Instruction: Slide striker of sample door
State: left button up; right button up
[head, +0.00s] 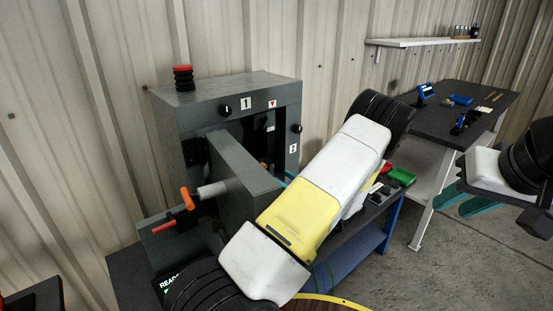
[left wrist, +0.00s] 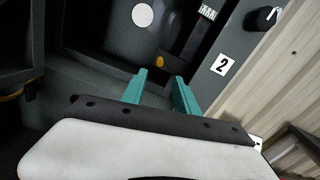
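The grey enclosure (head: 225,92) stands against the wall with labels 1 and 2 on its face. Its dark grey door (head: 245,188) stands swung open, with an orange handle (head: 187,199) on it. I cannot clearly identify the striker; a small yellow-orange piece (left wrist: 160,62) shows inside the opening in the left wrist view. My left gripper (left wrist: 160,88) has two teal fingers apart, with nothing seen between them, at the opening near label 2. In the head view my arm hides most of it. My right gripper (head: 468,198) is at the right, fingers apart and empty, over the floor.
Black knobs (head: 225,111) sit on the enclosure's face, and a red-and-black stack (head: 183,78) stands on top. A green bin (head: 402,176) lies on the blue-legged bench. A dark table (head: 455,105) and a wall shelf (head: 420,42) stand at the right. Floor between is clear.

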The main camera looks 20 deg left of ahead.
aim_at(270, 151)
pick_arm(q)
jog(key=x, duration=0.8)
jog(key=shift+w+a, duration=0.2)
jog(key=shift+a, duration=0.15)
grip_shut()
